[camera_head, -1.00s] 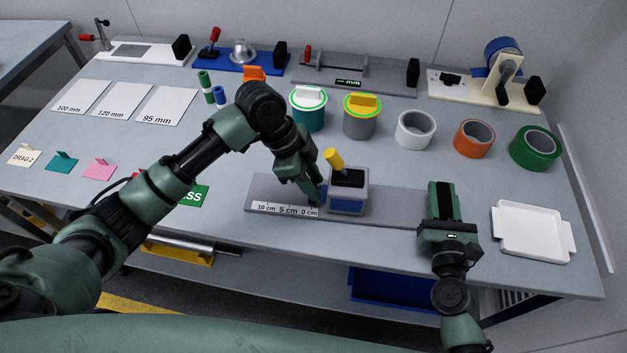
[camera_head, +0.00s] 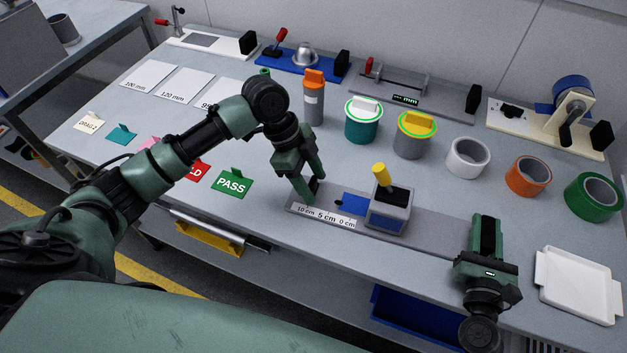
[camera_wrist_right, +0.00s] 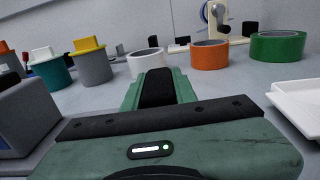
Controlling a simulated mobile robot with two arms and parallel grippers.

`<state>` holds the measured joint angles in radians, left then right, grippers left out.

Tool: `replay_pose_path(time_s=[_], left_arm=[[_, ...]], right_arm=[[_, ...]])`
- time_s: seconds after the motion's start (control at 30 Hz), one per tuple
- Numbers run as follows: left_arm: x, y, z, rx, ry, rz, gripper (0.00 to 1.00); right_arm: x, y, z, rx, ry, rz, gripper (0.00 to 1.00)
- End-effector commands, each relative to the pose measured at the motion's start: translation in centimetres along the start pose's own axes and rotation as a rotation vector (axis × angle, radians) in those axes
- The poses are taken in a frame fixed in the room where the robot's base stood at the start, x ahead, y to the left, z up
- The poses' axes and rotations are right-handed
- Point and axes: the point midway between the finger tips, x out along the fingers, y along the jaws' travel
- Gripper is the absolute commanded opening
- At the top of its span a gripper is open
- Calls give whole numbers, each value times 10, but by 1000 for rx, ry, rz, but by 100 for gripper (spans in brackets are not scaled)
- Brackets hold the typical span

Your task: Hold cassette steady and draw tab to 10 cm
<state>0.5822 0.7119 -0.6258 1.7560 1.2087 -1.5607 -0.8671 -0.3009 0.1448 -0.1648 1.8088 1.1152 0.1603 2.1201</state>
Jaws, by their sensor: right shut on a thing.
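The cassette (camera_head: 388,212) is a grey box with a dark top and a yellow knob, upright on a long grey base (camera_head: 440,226). A blue strip (camera_head: 355,203) sticks out of its left side, with a small dark end piece (camera_head: 339,203). A white scale (camera_head: 325,216) marked 10, 5 and 0 cm lies in front. My left gripper (camera_head: 312,194) is low over the base's left end, its fingers apart, left of the strip's end. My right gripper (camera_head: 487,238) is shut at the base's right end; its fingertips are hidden. The cassette's edge shows in the right wrist view (camera_wrist_right: 25,115).
A white tray (camera_head: 578,287) lies right of my right gripper. Teal (camera_head: 362,124) and grey (camera_head: 411,138) canisters and tape rolls (camera_head: 468,157) stand behind. PASS (camera_head: 232,184) and other cards lie to the left. Bare table lies between base and canisters.

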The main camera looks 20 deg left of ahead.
Motion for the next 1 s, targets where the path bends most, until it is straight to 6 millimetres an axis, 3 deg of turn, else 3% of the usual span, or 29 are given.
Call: replay_pose_path(time_s=[0.23, 0.37, 0.8, 1.0], left_arm=[[0, 0, 0, 1, 1, 1, 55], [-11, 0, 0, 1, -1, -1, 55], [-99, 0, 1, 1, 0, -5, 55], [-118, 1, 0, 1, 1, -2, 55]], right_arm=[[-1, 0, -4, -2, 9, 1, 0], [-1, 0, -4, -2, 9, 1, 0], [-1, 0, -5, -2, 9, 1, 0], [-1, 0, -4, -2, 8, 1, 0]])
